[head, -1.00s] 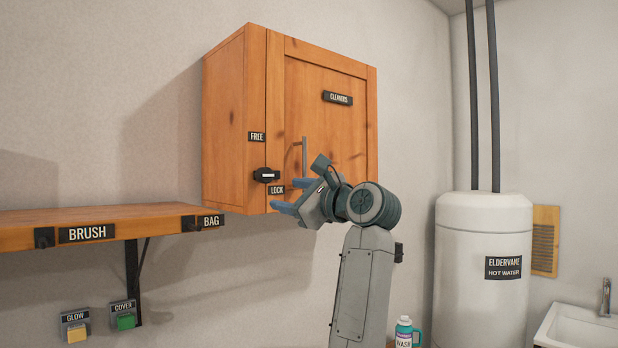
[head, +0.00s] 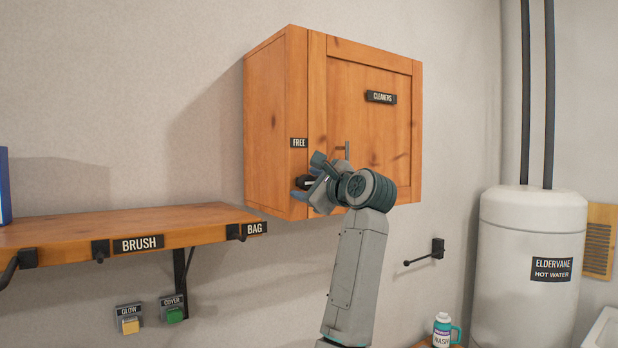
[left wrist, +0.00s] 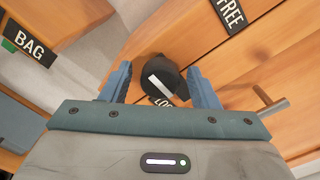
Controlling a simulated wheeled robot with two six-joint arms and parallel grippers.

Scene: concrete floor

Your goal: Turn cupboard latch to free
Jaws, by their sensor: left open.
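The orange wooden cupboard (head: 372,130) hangs on the wall, its door shut. Its black round latch (head: 305,182) is partly hidden by my left gripper (head: 306,190) in the head view. In the left wrist view the latch (left wrist: 163,78) sits between the two blue fingers of my open left gripper (left wrist: 159,66), with gaps visible at both sides. The latch's white mark slopes down to the right, its lower end near the mostly hidden LOCK label (left wrist: 162,101). The FREE label (head: 299,142) is above the latch. My right gripper is out of view.
The door's bar handle (head: 347,150) stands just right of the latch, close to my gripper. A wooden shelf (head: 200,217) with hooks is at lower left. A white hot-water tank (head: 525,230) is at right, with a wall hook (head: 437,248) left of it.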

